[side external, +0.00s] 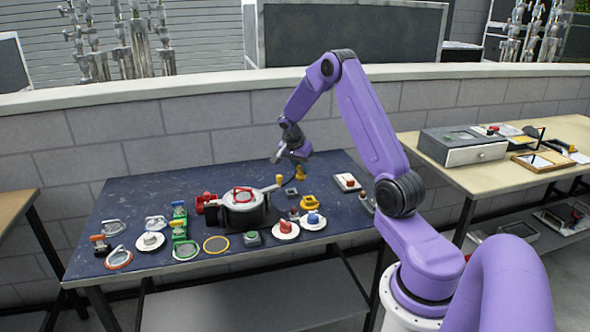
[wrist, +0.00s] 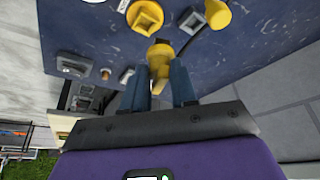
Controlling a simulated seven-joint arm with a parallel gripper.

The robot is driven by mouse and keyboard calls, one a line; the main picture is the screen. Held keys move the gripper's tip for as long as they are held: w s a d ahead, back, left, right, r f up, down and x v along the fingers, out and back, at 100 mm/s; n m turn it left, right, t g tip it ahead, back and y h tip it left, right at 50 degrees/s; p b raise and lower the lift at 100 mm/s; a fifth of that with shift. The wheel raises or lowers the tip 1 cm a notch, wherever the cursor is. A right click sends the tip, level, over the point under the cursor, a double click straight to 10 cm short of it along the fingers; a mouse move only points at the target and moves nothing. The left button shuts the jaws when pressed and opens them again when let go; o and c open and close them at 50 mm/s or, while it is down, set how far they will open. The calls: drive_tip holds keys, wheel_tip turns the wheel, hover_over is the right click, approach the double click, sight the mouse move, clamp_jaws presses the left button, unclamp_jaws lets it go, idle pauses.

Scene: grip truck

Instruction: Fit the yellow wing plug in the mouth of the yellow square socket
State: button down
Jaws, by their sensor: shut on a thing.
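The yellow wing plug (wrist: 160,54) is held between the two fingers of my gripper (wrist: 159,88) in the wrist view. In the side view the plug (side external: 299,173) shows as a small yellow shape under my gripper (side external: 299,163), seemingly above the table. The yellow square socket (wrist: 145,17) lies beyond the plug at the top of the wrist view, its square mouth facing up. The socket (side external: 308,203) also shows in the side view, in front of my gripper. The plug and the socket are apart. The fingers hide part of the plug.
A grey square socket (side external: 291,192) lies beside the yellow one. A yellow rounded piece (wrist: 217,13) is at the top right of the wrist view. A pot-like fixture (side external: 240,205) and several plates and knobs crowd the blue table (side external: 150,200). The table's back strip is fairly clear.

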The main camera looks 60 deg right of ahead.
drive_tip(key=s+a+r, duration=0.2)
drive_tip(key=s+a, duration=0.1)
drive_tip(key=s, duration=0.1)
drive_tip(key=shift+w+d+f+m+g, duration=0.45)
drive_tip(key=shift+d+f+m, duration=0.3)
drive_tip(key=shift+f, duration=0.65)
drive_tip(key=shift+w+d+f+m+g, duration=0.4)
drive_tip(key=shift+d+f+m+g, duration=0.2)
drive_tip(key=shift+d+f, duration=0.6)
drive_tip(key=shift+w+d+f+m+g, duration=0.45)
drive_tip(key=shift+d+f+m, duration=0.2)
drive_tip(key=shift+f, duration=0.9)
drive_tip(key=shift+f, duration=1.45)
idle(0.4)
drive_tip(key=shift+c, duration=2.4)
unclamp_jaws()
wheel_tip(320, 180, up, 8)
drive_tip(key=shift+f, duration=0.25)
